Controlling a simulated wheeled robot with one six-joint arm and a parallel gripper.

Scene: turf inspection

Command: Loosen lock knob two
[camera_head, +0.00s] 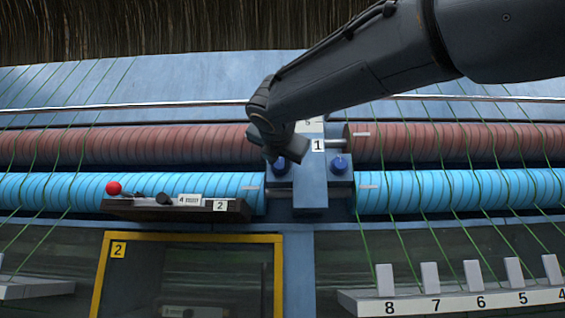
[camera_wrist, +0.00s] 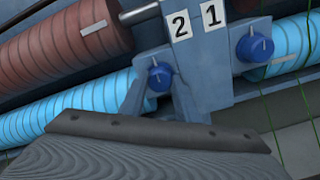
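Two blue lock knobs sit on either side of a central blue-grey block (camera_head: 312,185). The left knob (camera_head: 280,166) is by label 2 in the wrist view, so I read it as lock knob two (camera_wrist: 160,77); it has a white pointer line. The right knob (camera_head: 339,164) is by label 1 and also shows in the wrist view (camera_wrist: 255,47). My gripper (camera_head: 277,155) is at the left knob, just above or in front of it. The arm hides label 2 in the head view. I cannot tell whether the fingers touch the knob, or whether they are open.
Dark red rollers (camera_head: 120,145) lie behind light blue rollers (camera_head: 80,190). A dark shelf (camera_head: 150,212) with a red ball (camera_head: 114,188) is at the left. A numbered white rack (camera_head: 460,298) is at the lower right. Green cords cross the rollers.

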